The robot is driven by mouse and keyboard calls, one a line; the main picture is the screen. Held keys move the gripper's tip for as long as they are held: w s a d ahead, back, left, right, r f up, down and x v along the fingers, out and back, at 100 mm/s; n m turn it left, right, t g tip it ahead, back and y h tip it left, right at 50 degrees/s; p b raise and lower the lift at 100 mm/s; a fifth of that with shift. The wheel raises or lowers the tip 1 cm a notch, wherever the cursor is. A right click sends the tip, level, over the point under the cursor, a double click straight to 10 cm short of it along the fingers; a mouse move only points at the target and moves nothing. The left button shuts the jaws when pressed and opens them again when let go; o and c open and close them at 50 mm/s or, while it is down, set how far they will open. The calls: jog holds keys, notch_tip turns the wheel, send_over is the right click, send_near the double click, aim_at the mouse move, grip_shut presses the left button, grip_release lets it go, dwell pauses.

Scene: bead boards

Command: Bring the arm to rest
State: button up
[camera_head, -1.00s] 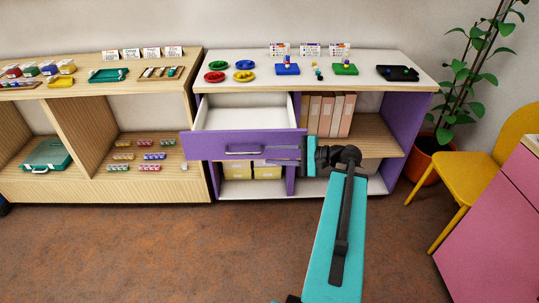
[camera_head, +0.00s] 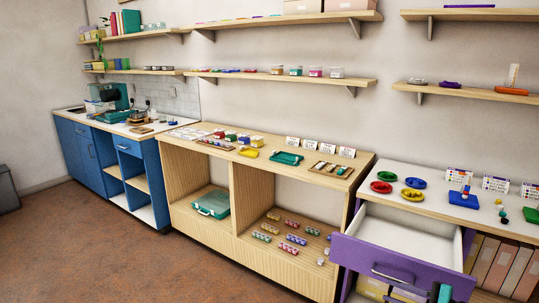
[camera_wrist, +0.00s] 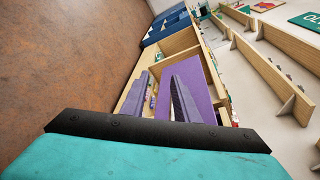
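My gripper (camera_wrist: 164,88) shows in the wrist view with its two grey-purple fingers apart and nothing seen between them but the scene behind. In the head view only part of my gripper shows at the bottom edge, just below and right of the drawer handle (camera_head: 393,276). The purple drawer (camera_head: 420,268) of the white-topped unit stands pulled out, and its white inside looks empty. The purple front also shows beyond my fingers in the wrist view (camera_wrist: 206,82). Whether a finger touches the handle cannot be told.
A wooden shelf unit (camera_head: 236,186) with bead trays and jars stands left of the drawer. A blue counter unit (camera_head: 88,160) is farther left. Wall shelves (camera_head: 290,79) run above. Red, green and yellow dishes (camera_head: 412,195) sit on the white top. The brown floor (camera_head: 130,255) at left is clear.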

jog(key=s+a+f+n+g+p, duration=0.1)
jog(key=s+a+f+n+g, duration=0.2)
jog(key=a+f, duration=0.55)
jog(key=s+a+f+g+p, duration=0.1)
jog(key=s+a+f+g, duration=0.4)
jog(key=a, duration=0.6)
jog(key=s+a+f+n+g+p, duration=0.1)
jog(key=a+f+n+g, duration=0.15)
jog(key=a+f, duration=0.65)
jog(key=s+a+f+n+g+h+p, duration=0.1)
jog(key=s+a+f+n+g+h, duration=0.15)
jog(key=s+f, duration=0.4)
jog(key=s+a+f+n+g+h+p, duration=0.1)
jog(key=s+f+n+g+h, duration=0.2)
jog(key=s, duration=0.6)
jog(key=s+d+f+n+h, duration=0.3)
jog(key=d+f+n+h, duration=0.2)
jog(key=d, duration=0.4)
jog(key=shift+s+d+f, duration=0.2)
jog(key=shift+d+f, duration=0.2)
jog(key=shift+f, duration=0.35)
jog(key=shift+s+h, duration=0.15)
jog(key=shift+h, duration=0.1)
